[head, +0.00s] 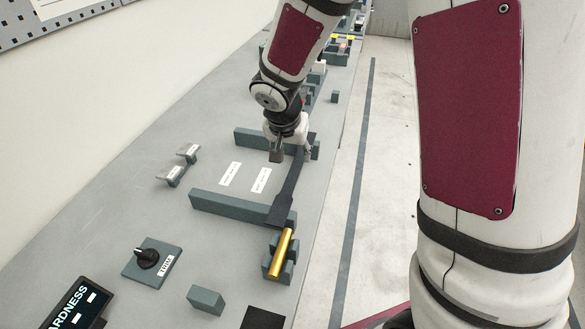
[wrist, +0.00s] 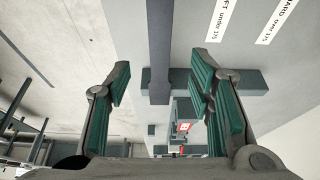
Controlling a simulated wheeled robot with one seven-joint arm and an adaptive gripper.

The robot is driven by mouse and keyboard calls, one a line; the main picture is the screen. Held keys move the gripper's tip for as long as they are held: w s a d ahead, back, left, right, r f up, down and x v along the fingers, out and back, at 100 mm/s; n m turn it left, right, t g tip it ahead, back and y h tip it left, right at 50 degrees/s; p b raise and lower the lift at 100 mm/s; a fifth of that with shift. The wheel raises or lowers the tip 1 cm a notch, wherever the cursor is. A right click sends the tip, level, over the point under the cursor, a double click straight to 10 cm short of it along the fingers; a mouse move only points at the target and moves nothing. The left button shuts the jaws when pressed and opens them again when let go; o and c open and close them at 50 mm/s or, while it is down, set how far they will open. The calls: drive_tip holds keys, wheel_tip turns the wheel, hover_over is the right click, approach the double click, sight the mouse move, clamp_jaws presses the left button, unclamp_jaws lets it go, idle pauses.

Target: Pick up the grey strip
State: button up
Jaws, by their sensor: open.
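The dark grey strip (head: 287,190) is long and flat, with a wider near end. It lies across two grey-green rails, the near rail (head: 230,204) and the far rail (head: 256,140). My gripper (head: 292,156) is over the far part of the strip, pointing down. In the wrist view the strip (wrist: 160,45) runs upright in the picture between the two open, green-padded fingers of my gripper (wrist: 163,82), apart from both. Whether the fingertips reach down to the strip's height is hard to tell.
A brass cylinder (head: 281,252) rests in a holder just before the strip's near end. Two white labels (head: 230,174) lie left of the strip. A knob plate (head: 151,264), a loose block (head: 206,299) and a hardness display (head: 77,306) are nearer. The bench's right edge is close.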

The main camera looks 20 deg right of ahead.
sight(295, 170)
drive_tip(key=x, duration=0.5)
drive_tip(key=shift+s+a+f, duration=0.25)
drive_tip(key=shift+s+f, duration=0.1)
drive_tip(key=shift+f, duration=0.05)
drive_tip(key=shift+w+d+f, duration=0.15)
drive_tip(key=shift+w+f, duration=0.05)
drive_tip(key=shift+f, duration=0.25)
clamp_jaws()
